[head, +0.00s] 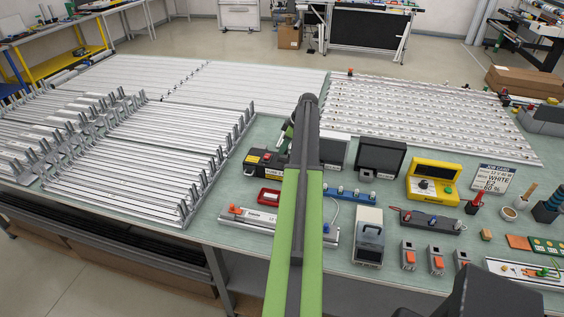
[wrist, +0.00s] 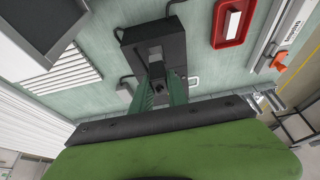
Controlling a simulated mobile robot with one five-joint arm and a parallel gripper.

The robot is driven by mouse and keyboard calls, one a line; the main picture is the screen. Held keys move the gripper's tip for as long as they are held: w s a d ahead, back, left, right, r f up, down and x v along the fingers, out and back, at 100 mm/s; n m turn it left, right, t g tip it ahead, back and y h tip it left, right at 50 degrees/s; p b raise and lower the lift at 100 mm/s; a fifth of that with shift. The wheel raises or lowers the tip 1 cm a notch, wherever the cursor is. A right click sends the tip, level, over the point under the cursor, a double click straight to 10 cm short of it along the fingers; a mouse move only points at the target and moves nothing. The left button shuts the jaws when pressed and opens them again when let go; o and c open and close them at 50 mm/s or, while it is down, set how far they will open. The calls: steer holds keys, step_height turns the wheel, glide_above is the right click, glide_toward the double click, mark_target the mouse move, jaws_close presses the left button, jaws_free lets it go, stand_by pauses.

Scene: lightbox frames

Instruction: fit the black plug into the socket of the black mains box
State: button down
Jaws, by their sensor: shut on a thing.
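The black mains box (head: 256,168) stands on the green bench, just left of my arm in the head view. In the wrist view the dark box (wrist: 135,40) lies just beyond my fingertips. My gripper (wrist: 161,84) has green fingers and is shut on a small dark piece, which I take to be the black plug (wrist: 158,88); it is mostly hidden between the fingers. The fingertips overlap the near edge of the box in the wrist view. I cannot tell whether the plug touches the socket or is in it. In the head view my arm hides most of the gripper.
A red tray (wrist: 217,40) lies beside the box. A silver bar-shaped unit (head: 250,217) lies nearer the bench front. A dark screen (head: 381,157) and a yellow case (head: 433,177) stand to the right. Silver racks (head: 150,150) fill the left.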

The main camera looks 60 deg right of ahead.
steer(key=shift+w+f, duration=0.2)
steer(key=shift+w, duration=0.2)
step_height(320, 180, down, 4)
steer(key=b, duration=0.4)
steer(key=shift+f, duration=0.2)
steer(key=shift+r, duration=0.2)
steer(key=shift+f, duration=0.15)
steer(key=c, duration=1.3)
jaws_free()
steer(key=shift+a, duration=0.1)
